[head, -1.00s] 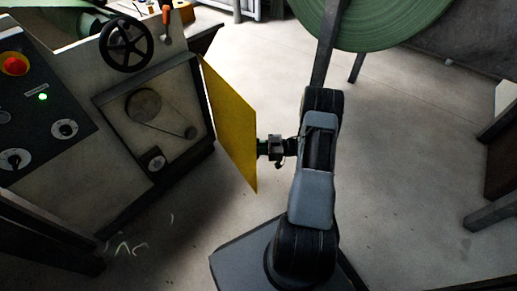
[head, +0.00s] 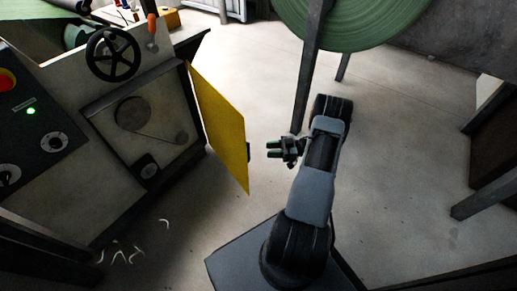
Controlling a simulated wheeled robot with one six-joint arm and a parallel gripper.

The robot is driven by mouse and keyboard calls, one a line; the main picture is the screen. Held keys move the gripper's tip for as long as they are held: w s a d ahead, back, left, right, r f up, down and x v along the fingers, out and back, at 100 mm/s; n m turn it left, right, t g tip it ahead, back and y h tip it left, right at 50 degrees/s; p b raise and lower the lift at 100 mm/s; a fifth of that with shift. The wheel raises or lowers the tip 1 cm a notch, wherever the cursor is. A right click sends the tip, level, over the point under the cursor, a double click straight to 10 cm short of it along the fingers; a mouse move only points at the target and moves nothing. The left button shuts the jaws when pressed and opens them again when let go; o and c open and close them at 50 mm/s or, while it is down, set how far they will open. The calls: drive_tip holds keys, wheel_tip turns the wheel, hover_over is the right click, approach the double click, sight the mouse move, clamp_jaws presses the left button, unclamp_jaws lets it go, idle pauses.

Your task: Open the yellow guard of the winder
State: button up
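The yellow guard (head: 219,122) of the winder is a flat panel swung wide out from the machine's side. It hangs from the edge near the back of the opening. The winder (head: 143,125) shows its uncovered recess with a pulley and belt. A small dark handle (head: 248,151) sits at the guard's outer edge. My gripper (head: 268,149) is to the right of the guard, pointing at it, with a gap between them.
A control panel (head: 45,150) with a red button and green light is at the left. A large green roll (head: 350,22) on a dark stand is at the back. Dark furniture (head: 495,150) stands at the right. The floor between is clear, with small scraps at lower left.

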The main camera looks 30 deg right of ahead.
drive_tip(key=shift+v, duration=2.45)
drive_tip(key=w+a+r+m+t+h+p, duration=0.1)
drive_tip(key=w+r+t+h+p, duration=0.1)
drive_tip(key=w+r+h+p, duration=0.45)
drive_tip(key=w+r+m+t+h+p, duration=0.15)
drive_tip(key=w+r+p, duration=0.25)
drive_tip(key=w+r, duration=0.65)
wheel_tip(320, 180, up, 22)
drive_tip(key=a+m+h+p, duration=0.3)
drive_tip(key=h+p, duration=0.5)
drive_tip(key=s+a+r+m+h+p, duration=0.2)
drive_tip(key=r+p, duration=0.1)
drive_tip(key=r, duration=0.2)
drive_tip(key=s+a+r+m+h+p, duration=0.1)
drive_tip(key=s+a+r+m+p, duration=0.1)
drive_tip(key=r, duration=0.3)
drive_tip(key=s+a+r+m+g+y+p, duration=0.1)
drive_tip(key=s+a+r+g+p, duration=0.3)
drive_tip(key=s+a, duration=0.4)
drive_tip(key=s+a+r+m+g+y+p, duration=0.2)
drive_tip(key=s+a+r+g+p, duration=0.2)
drive_tip(key=s+a, duration=0.4)
drive_tip(key=s+r+p, duration=0.1)
drive_tip(key=s+p, duration=0.1)
drive_tip(key=s, duration=0.5)
